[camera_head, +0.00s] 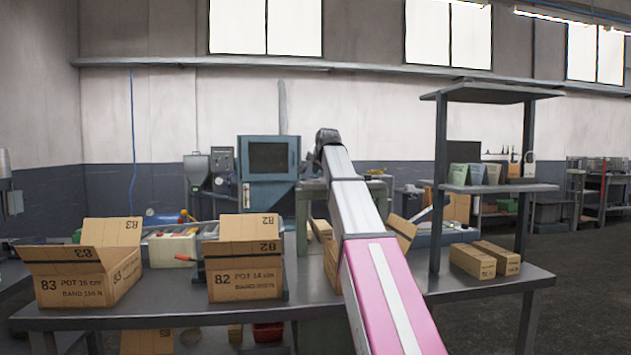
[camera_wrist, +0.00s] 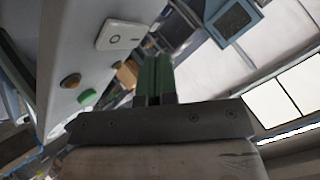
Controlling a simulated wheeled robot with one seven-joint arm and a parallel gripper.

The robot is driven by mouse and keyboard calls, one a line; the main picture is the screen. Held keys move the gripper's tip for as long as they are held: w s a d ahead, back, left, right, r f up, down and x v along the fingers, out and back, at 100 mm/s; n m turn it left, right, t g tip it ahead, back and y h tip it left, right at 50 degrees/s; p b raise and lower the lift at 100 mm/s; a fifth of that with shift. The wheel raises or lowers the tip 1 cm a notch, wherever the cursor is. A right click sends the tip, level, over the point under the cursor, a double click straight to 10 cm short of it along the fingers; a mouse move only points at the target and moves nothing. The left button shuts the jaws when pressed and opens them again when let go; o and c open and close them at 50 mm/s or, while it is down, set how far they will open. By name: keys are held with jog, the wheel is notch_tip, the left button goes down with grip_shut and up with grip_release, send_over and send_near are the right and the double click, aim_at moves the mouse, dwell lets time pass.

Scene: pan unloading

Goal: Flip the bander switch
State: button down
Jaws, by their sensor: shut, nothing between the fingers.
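In the wrist view, a pale grey panel (camera_wrist: 75,30) fills the upper left. It carries a white rocker switch (camera_wrist: 121,35) with a round mark, an orange-brown button (camera_wrist: 70,81) and a green button (camera_wrist: 88,98). My gripper (camera_wrist: 155,70) has its green fingers together and holds nothing. In the picture, the fingers lie below and to the right of the switch, past the panel's edge. I see no contact, and the depth gap is unclear. In the head view, my arm hides the gripper and the switch.
In the head view, a dark table (camera_head: 190,312) bears open boxes marked 83 (camera_head: 88,275) and 82 (camera_head: 243,260). Two long cartons (camera_head: 472,262) lie at the right under a shelf (camera_head: 490,187). A greenish machine frame (camera_head: 302,215) stands behind my arm.

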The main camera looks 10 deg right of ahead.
aim_at(318, 180)
jog(key=shift+f, duration=0.15)
jog(key=shift+w+f, duration=0.1)
jog(key=shift+f, duration=0.2)
jog(key=shift+f, duration=0.25)
dwell(0.8)
dwell(0.3)
jog(key=shift+r, duration=0.75)
jog(key=shift+r, duration=0.1)
jog(key=shift+s+r, duration=0.2)
jog(key=shift+r, duration=0.95)
jog(key=shift+s+r, duration=0.15)
jog(key=shift+r, duration=1.1)
